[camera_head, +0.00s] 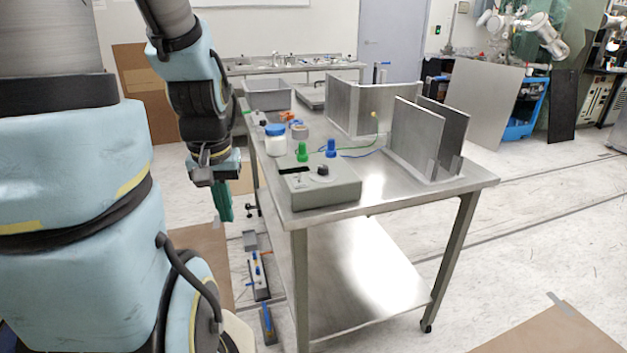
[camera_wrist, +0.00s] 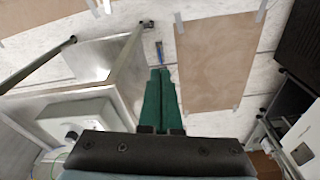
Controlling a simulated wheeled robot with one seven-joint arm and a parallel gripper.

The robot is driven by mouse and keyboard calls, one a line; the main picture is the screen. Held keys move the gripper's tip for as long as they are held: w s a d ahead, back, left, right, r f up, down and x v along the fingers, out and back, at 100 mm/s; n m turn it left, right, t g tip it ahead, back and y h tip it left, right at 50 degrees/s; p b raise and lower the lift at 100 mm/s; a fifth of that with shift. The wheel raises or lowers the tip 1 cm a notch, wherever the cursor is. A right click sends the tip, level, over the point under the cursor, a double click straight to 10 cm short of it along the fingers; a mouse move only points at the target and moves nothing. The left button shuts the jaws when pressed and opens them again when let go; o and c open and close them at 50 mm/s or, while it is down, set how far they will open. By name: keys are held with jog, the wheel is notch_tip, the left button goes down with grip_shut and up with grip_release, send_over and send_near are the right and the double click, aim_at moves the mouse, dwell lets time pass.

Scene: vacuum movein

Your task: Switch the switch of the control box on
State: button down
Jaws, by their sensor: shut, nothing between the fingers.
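The control box (camera_head: 335,190) is a grey box at the near end of the metal table (camera_head: 410,187). It has a black round knob (camera_head: 322,170), a green plug (camera_head: 302,152) and a blue plug (camera_head: 331,148) on or just behind it. In the wrist view the box (camera_wrist: 80,122) shows at lower left, partly cut off. My gripper (camera_head: 224,212), with green fingers, points down left of the table, beside its edge and apart from the box. In the wrist view its fingers (camera_wrist: 158,85) are together, with nothing between them. I cannot tell the switch's position.
A white jar with a blue lid (camera_head: 275,140) stands behind the box. Upright metal plates (camera_head: 430,135) stand at the right of the table, and a grey bin (camera_head: 267,95) is at its far end. Green and blue wires lie on the tabletop. A lower shelf (camera_head: 350,280) sits below.

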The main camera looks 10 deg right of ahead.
jog(key=d+f+m+g+y+b, duration=0.2)
jog(key=d+f+m, duration=0.15)
jog(key=m, duration=0.25)
jog(key=m+t+y+b, duration=0.5)
jog(key=m+t+y, duration=0.2)
jog(key=m+t, duration=0.7)
send_near(299, 177)
jog(key=d, duration=0.1)
jog(key=s+d+r+m+g, duration=0.1)
jog(key=d+r+m+g, duration=0.1)
jog(key=shift+s+d, duration=0.25)
jog(key=shift+d, duration=0.1)
jog(key=p+x, duration=0.2)
jog(key=x, duration=0.8)
jog(key=shift+a+f, duration=0.1)
jog(key=shift+a, duration=0.05)
jog(key=shift+r+g+p, duration=0.25)
jog(key=shift+g+p, duration=0.15)
jog(key=shift+p, duration=0.3)
